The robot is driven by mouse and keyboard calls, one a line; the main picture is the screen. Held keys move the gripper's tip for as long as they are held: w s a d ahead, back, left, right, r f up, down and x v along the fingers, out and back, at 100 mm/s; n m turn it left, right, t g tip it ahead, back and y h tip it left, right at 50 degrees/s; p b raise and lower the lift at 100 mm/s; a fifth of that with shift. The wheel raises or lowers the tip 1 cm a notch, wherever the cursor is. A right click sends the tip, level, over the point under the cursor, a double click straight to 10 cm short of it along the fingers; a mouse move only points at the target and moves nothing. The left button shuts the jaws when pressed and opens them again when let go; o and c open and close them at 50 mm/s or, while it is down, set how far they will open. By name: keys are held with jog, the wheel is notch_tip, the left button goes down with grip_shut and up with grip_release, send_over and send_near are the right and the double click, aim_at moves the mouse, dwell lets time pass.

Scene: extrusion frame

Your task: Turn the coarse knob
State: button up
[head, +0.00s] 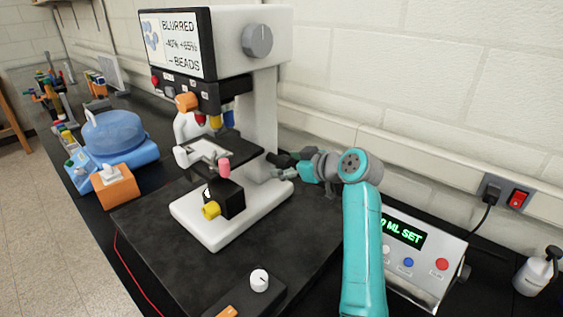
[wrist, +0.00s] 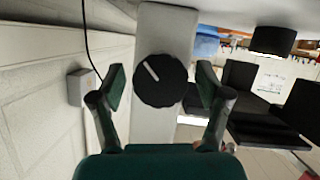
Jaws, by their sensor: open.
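The black round knob (wrist: 161,80) with a white pointer line is on the pale column of the microscope (wrist: 165,28) in the wrist view. Its line points up and to the left. My gripper (wrist: 162,84) is open, with one finger to each side of the knob and gaps between. The picture does not show clearly how far the fingertips are from the knob's face. In the head view my gripper (head: 283,167) is at the right side of the microscope (head: 264,105), by the column. The black knob cannot be told apart from the dark fingers there.
A larger grey knob (head: 257,40) is high on the microscope head. The dark stage (head: 238,150) is left of my gripper. A display box (head: 425,262) with buttons stands at right, and the brick wall (head: 440,80) is close behind. A cable (wrist: 88,40) hangs at left in the wrist view.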

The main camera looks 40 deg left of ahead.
jog(key=shift+a, duration=0.1)
jog(key=c, duration=1.1)
jog(key=shift+c, duration=0.2)
jog(key=shift+g, duration=0.3)
jog(key=shift+m+g, duration=0.6)
jog(key=shift+m, duration=0.4)
jog(key=shift+w+m+g, duration=0.1)
jog(key=shift+m+g, duration=1)
jog(key=shift+m, duration=0.5)
jog(key=shift+y, duration=0.3)
jog(key=o, duration=1.1)
jog(key=shift+o, duration=0.2)
